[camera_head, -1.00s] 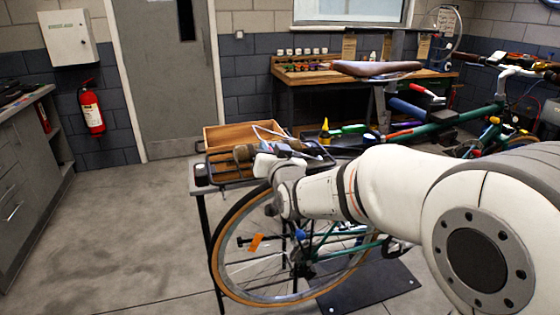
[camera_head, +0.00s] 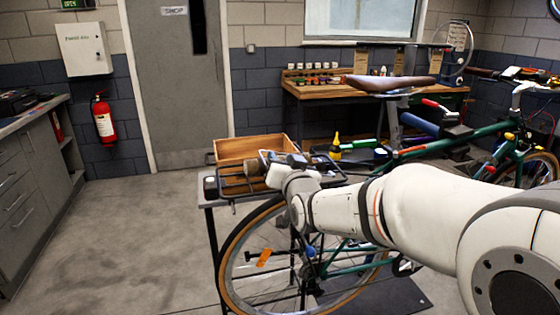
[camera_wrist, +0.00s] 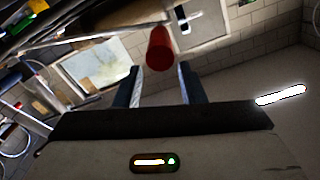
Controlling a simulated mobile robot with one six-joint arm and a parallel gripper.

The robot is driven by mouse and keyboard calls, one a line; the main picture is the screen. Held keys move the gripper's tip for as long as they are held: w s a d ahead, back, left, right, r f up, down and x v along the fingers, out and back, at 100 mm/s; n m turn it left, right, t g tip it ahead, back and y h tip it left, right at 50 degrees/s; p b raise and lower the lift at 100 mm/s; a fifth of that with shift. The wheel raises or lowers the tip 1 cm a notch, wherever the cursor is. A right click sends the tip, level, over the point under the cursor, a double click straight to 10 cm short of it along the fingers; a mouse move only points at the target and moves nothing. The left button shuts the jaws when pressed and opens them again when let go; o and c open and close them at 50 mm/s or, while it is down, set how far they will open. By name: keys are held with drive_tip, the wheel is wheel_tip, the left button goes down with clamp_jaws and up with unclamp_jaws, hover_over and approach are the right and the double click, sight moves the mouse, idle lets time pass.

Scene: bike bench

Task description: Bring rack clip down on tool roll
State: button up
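A brownish roll, which looks like the tool roll (camera_head: 252,168), lies on the black rear rack (camera_head: 232,184) of the green bike. My gripper (camera_head: 272,172) is low over the rack, just right of the roll, and partly hides it. In the wrist view the two fingers of my gripper (camera_wrist: 160,78) stand apart with nothing clearly between them. A red cylinder end (camera_wrist: 160,48) shows just beyond the fingertips; I cannot tell if it belongs to the rack clip. The clip's wire is not clearly visible in the head view, hidden or blurred near my wrist.
A wooden box (camera_head: 250,149) stands behind the rack on a small table (camera_head: 208,203). The brown saddle (camera_head: 388,83) is to the right. A wooden workbench (camera_head: 330,91) stands at the back wall. The floor on the left is open.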

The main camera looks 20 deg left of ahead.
drive_tip(key=b+v, duration=0.1)
drive_tip(key=v, duration=0.6)
drive_tip(key=shift+s+d, duration=0.25)
drive_tip(key=shift+s, duration=0.05)
drive_tip(key=shift+d, duration=0.1)
